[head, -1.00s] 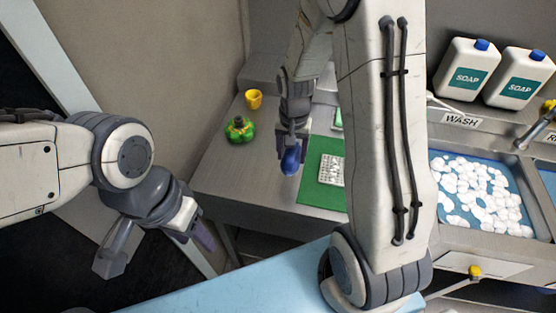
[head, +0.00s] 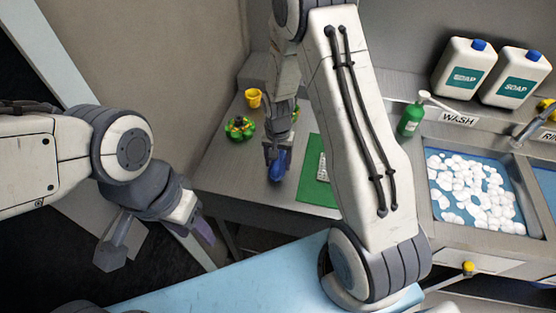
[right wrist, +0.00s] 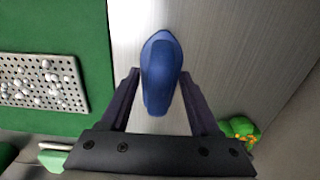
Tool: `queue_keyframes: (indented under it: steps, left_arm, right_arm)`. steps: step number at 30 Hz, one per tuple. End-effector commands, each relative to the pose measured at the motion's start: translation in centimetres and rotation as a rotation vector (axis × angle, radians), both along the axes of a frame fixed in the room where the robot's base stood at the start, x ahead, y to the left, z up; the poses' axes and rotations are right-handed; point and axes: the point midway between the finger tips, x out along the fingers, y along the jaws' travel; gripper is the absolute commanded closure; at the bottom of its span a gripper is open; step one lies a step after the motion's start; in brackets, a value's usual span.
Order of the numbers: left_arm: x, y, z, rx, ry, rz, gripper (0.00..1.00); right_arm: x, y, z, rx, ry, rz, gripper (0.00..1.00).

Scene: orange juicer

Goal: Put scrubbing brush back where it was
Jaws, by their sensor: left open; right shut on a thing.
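The scrubbing brush, a blue rounded piece (head: 277,172), is in my right gripper (head: 278,158), over the left part of the metal counter, left of the green mat. In the right wrist view the blue piece (right wrist: 160,75) sits between the two dark fingers (right wrist: 160,95), above bare metal; I cannot tell whether it touches the counter. Any bristles are hidden. My left gripper (head: 195,226) is open and empty at the lower left, off the counter.
A green mat (head: 314,191) bears a perforated tray (right wrist: 40,82) with white pieces. A green bottle (head: 410,119), soap jugs (head: 464,67) and the wash sink (head: 474,190) are right.

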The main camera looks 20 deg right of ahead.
Motion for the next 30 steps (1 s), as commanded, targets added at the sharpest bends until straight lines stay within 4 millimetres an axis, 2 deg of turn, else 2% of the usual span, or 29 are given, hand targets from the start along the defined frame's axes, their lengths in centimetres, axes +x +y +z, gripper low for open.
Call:
queue_keyframes:
  steps: [1,2,3,4,12,17,22,30]
  left_arm:
    - [0.0,0.0,-0.3,0.0,0.0,0.0,0.5]
    - [0.0,0.0,-0.2,0.0,0.0,0.0,0.5]
    - [0.0,0.0,-0.1,0.0,0.0,0.0,0.5]
    - [0.0,0.0,-0.1,0.0,0.0,0.0,0.5]
    - [0.0,0.0,-0.1,0.0,0.0,0.0,0.5]
    - [0.0,0.0,-0.1,0.0,0.0,0.0,0.5]
    - [0.0,0.0,-1.0,0.0,0.0,0.0,0.5]
    - [0.0,0.0,-2.2,0.0,0.0,-0.001,0.5]
  right_arm:
    - [0.0,0.0,-0.3,0.0,0.0,0.0,1.0]
    - [0.0,0.0,-0.2,0.0,0.0,0.0,0.3]
    - [0.0,0.0,-0.2,0.0,0.0,0.0,0.14]
    - [0.0,0.0,-0.2,0.0,0.0,0.0,0.08]
    - [0.0,0.0,-0.1,0.0,0.0,0.0,0.08]
    - [0.1,0.0,0.6,0.001,-0.003,0.0,0.08]
    - [0.2,0.0,3.2,0.0,-0.009,0.0,0.08]
    - [0.2,0.0,8.9,0.0,-0.007,0.0,0.08]
